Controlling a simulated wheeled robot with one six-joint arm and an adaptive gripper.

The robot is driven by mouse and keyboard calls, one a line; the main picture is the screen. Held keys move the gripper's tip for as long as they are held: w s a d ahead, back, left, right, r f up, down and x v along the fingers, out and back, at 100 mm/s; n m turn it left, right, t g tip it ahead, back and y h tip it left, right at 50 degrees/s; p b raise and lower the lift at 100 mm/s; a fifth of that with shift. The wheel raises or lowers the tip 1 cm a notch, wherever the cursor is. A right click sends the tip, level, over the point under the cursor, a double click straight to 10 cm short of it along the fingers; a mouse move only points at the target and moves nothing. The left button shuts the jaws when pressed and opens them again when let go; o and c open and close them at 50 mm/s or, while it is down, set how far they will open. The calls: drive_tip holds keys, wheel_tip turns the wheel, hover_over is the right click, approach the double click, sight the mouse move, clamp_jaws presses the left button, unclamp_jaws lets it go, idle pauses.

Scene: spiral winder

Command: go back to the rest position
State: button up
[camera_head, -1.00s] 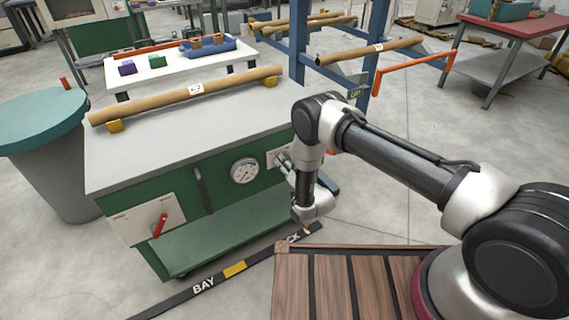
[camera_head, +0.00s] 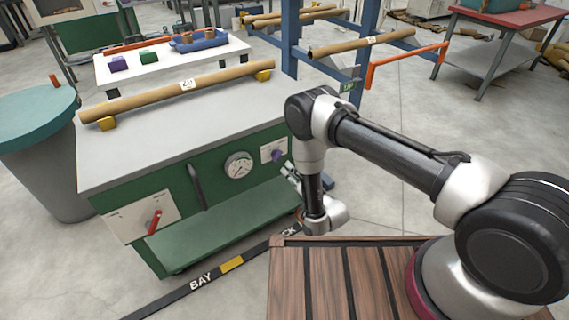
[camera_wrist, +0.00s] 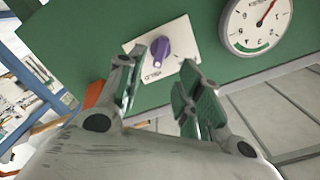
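My gripper (camera_wrist: 160,92) is open and empty in the wrist view, its two green-padded fingers apart. A purple knob (camera_wrist: 174,50) on a white plate sits on the green machine front beyond the fingertips, with clear distance between. In the head view my gripper (camera_head: 291,173) hangs low at the end of the arm, in front of the machine's right side. The purple knob (camera_head: 277,156) shows there just above and left of it. The round gauge (camera_head: 239,166) is left of the knob, and it also shows in the wrist view (camera_wrist: 258,22).
The green machine (camera_head: 225,206) carries a long brown tube (camera_head: 180,90) on yellow supports. A red lever (camera_head: 154,221) is on its front left. A blue rack (camera_head: 290,60) with tubes and an orange bar (camera_head: 405,63) stands behind. Open floor lies right of the machine.

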drive_tip(key=shift+v, duration=1.2)
